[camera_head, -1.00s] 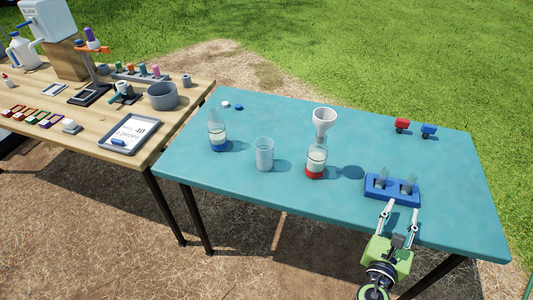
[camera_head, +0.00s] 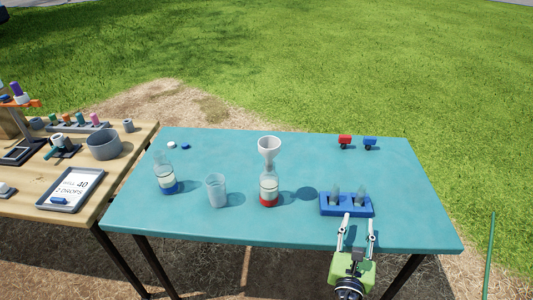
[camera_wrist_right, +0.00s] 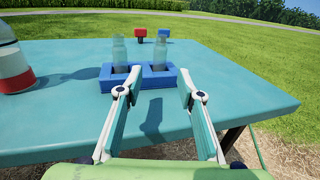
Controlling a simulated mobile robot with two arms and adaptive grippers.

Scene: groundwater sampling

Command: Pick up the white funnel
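The white funnel (camera_head: 269,149) sits upright in the mouth of a clear bottle with a red base band (camera_head: 269,190), near the middle of the teal table. My right gripper (camera_head: 358,219) is open and empty at the table's front edge, to the right of the bottle and in front of the blue vial rack. In the right wrist view its fingers (camera_wrist_right: 160,90) are spread apart, with the blue rack (camera_wrist_right: 150,79) beyond them. The funnel is not in the right wrist view; part of the red-banded bottle (camera_wrist_right: 14,71) shows at its left edge. My left gripper is not in view.
The blue rack (camera_head: 346,211) holds two clear vials. A clear beaker (camera_head: 217,191) and a blue-banded bottle (camera_head: 166,177) stand left of the funnel. Red (camera_head: 345,140) and blue (camera_head: 369,141) small items stand at the back right. A wooden table (camera_head: 107,190) adjoins at left.

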